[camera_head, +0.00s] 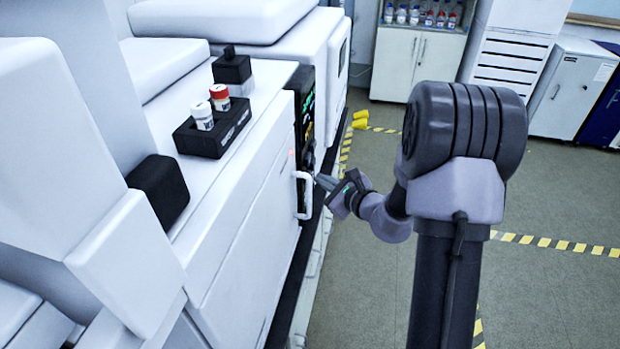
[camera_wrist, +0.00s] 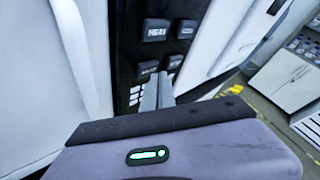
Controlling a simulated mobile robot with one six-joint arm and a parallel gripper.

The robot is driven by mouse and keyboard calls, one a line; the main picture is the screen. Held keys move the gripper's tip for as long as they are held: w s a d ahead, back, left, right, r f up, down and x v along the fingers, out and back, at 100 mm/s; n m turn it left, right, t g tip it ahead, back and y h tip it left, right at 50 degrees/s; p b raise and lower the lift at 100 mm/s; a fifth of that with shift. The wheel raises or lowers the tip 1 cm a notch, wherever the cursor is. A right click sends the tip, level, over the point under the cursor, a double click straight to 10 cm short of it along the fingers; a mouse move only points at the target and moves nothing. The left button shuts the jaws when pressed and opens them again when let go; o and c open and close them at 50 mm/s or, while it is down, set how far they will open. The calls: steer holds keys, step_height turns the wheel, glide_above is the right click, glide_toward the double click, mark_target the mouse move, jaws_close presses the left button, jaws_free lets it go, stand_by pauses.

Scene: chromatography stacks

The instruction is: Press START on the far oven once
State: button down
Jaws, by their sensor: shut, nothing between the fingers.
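A white oven-like unit (camera_head: 245,215) stands at the left in the head view, with a black control panel (camera_head: 303,100) on its end and a white handle (camera_head: 297,195) below. My gripper (camera_head: 319,179) is shut and empty, its tips close to the panel's lower part. In the wrist view the black panel (camera_wrist: 128,50) carries several dark buttons, one reading HEAT (camera_wrist: 156,30). The shut fingertips (camera_wrist: 158,80) overlap the lower buttons (camera_wrist: 148,67); whether they touch cannot be told. No label clearly reads START.
A further white unit (camera_head: 325,45) stands behind. A black rack (camera_head: 215,135) with a white-capped and a red-capped vial sits on top of the nearer unit. A white cabinet (camera_head: 415,65) stands at the back. Grey floor (camera_head: 560,220) with yellow-black tape is open at the right.

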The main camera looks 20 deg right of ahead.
steer(key=shift+s+d, duration=0.2)
steer(key=shift+d, duration=0.05)
steer(key=shift+d, duration=0.1)
steer(key=s+d, duration=0.1)
steer(key=d, duration=0.1)
steer(key=s+d, duration=0.1)
steer(key=d, duration=0.1)
steer(key=shift+s+b, duration=0.3)
steer(key=shift+s, duration=0.1)
stand_by(0.6)
